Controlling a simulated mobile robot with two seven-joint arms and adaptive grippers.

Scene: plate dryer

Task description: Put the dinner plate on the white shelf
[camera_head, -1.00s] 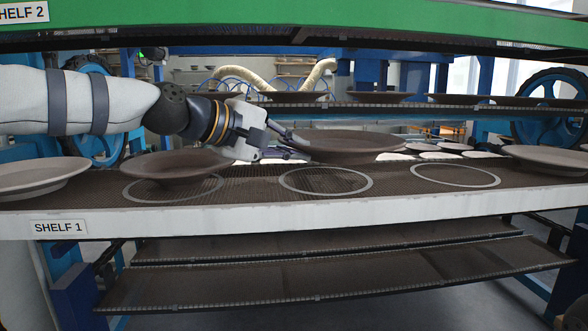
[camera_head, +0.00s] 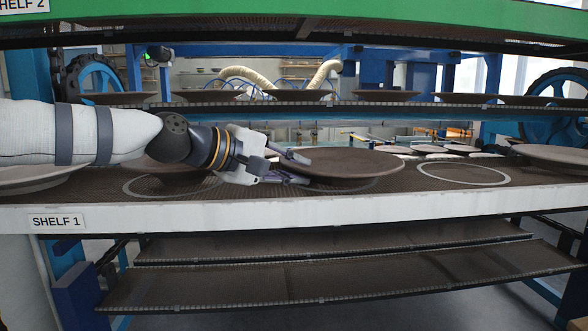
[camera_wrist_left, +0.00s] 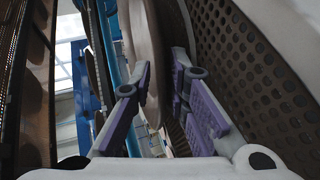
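A dark brown dinner plate (camera_head: 352,163) lies level over the middle ring mark of the white-edged shelf (camera_head: 330,211), labelled SHELF 1. Whether it rests fully on the surface is hard to tell. My left gripper (camera_head: 300,168) is at the plate's left rim, fingers apart, one above and one below the rim level. In the left wrist view, the gripper (camera_wrist_left: 160,100) has its purple-padded fingers spread with a clear gap, and the plate's edge (camera_wrist_left: 148,60) shows between and beyond them. My right gripper is not in view.
Another plate (camera_head: 555,157) stands at the right end, and one (camera_head: 35,178) at the left end. A further plate is mostly hidden behind my left arm. A ring mark (camera_head: 462,173) right of the dinner plate is bare. The green shelf (camera_head: 330,18) hangs above.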

